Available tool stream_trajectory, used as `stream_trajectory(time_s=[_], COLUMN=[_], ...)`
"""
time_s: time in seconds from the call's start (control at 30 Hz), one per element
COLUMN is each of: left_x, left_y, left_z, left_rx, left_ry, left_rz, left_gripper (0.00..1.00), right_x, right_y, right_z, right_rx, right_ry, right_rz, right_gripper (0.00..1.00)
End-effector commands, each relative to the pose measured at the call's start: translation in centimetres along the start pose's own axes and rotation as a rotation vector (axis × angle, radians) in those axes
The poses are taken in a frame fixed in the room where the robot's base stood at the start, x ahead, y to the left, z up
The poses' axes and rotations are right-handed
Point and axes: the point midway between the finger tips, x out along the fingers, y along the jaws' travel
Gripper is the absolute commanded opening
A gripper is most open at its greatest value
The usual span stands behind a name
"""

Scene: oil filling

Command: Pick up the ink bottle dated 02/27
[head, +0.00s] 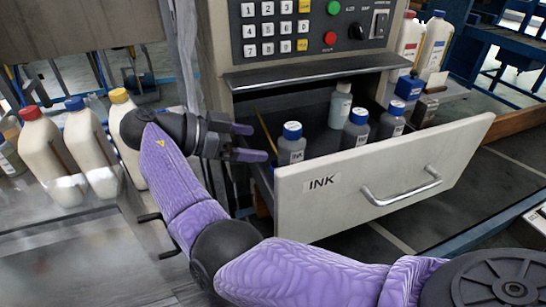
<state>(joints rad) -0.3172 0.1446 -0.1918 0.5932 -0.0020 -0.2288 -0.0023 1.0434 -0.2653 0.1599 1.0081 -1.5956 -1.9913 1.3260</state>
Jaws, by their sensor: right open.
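Grey ink bottles with blue caps stand upright in the open drawer labelled INK (300,205): a left one (291,152), a middle one (355,134) and a right one (392,124). A paler bottle (340,108) with a grey-white cap stands behind them. White labels show on the caps, but the dates are too small to read, so I cannot tell which is 02/27. My right gripper (259,143) is open and empty, its fingers pointing right, just left of the left bottle. My left gripper is out of view.
The control panel (310,30) with a keypad rises above the drawer, with a ledge (310,73) below it. The drawer front has a metal handle (402,190). Large white jugs (45,155) with coloured caps stand on the left table. More containers (432,45) stand at the right.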

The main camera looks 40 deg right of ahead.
Motion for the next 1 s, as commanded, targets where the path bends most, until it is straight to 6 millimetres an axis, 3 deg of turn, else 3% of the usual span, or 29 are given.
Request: stream_trajectory(time_s=[0.03, 0.17, 0.6, 0.87, 0.9, 1.0], left_x=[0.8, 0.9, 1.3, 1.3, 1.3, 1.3], left_y=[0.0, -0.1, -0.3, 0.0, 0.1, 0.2], left_z=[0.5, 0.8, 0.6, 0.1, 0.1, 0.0], left_rx=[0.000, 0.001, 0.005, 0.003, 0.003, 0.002], left_ry=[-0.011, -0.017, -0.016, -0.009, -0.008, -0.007], left_rz=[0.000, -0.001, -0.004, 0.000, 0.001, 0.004], left_gripper=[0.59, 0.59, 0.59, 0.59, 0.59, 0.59], right_x=[0.4, 1.5, 9.5, 10.4, 10.4, 10.3], right_y=[-0.1, -0.1, -0.4, -0.4, -0.4, -0.4], right_z=[1.0, 1.2, 0.8, 0.7, 0.7, 0.7], right_rx=[-0.004, -0.005, -0.006, -0.007, -0.007, -0.007], right_ry=[0.001, 0.002, 0.003, 0.002, 0.002, 0.002], right_rz=[0.001, 0.004, 0.003, 0.001, 0.001, 0.001], right_gripper=[1.00, 1.00, 1.00, 1.00, 0.98, 0.77])
